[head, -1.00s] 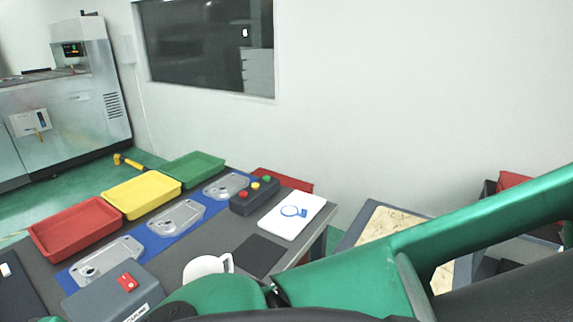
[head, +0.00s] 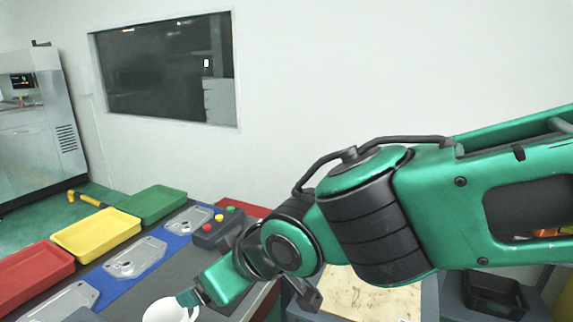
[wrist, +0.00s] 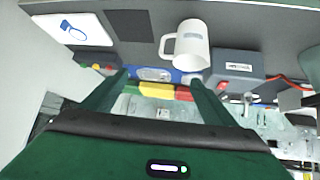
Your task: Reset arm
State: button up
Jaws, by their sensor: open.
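My green arm reaches in from the right of the head view and bends down to the left over the table. My gripper (wrist: 160,80) shows in the wrist view with its two green fingers apart and nothing between them. In the head view, its end is near the white mug (head: 166,311) and overlaps it in the picture; I cannot tell whether they touch. The mug also shows whole in the wrist view (wrist: 190,46), beyond the fingers.
Red (head: 30,283), yellow (head: 97,234) and green (head: 152,204) trays line the table's far side. Castings (head: 135,258) lie on a blue mat (head: 170,237). A button box (head: 215,233) stands behind my arm. The wrist view shows a white board (wrist: 90,30) and grey switch box (wrist: 240,62).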

jog(key=w+d+f+m+h, duration=0.15)
jog(key=w+d, duration=0.25)
jog(key=d, duration=0.4)
jog(key=w+d+f+m+h, duration=0.15)
jog(key=w+d, duration=0.25)
jog(key=d, duration=0.4)
jog(key=d+f+m+h, duration=0.2)
jog(key=d+m+h, duration=0.3)
jog(key=d, duration=1.5)
jog(key=s+d+f+m+g, duration=0.1)
jog(key=s+d+m, duration=0.3)
jog(key=s+d, duration=0.5)
jog(key=s+d+f+m+g, duration=0.2)
jog(key=s+d+m+g, duration=0.2)
jog(key=s+d, duration=0.5)
jog(key=shift+d+m+y, duration=0.3)
jog(key=shift+d+m, duration=0.15)
jog(key=shift+m, duration=0.25)
jog(key=o, duration=0.5)
jog(key=shift+s+d+g, duration=0.1)
jog(key=shift+s+g, duration=0.2)
jog(key=shift+s, duration=0.25)
jog(key=shift+c, duration=0.5)
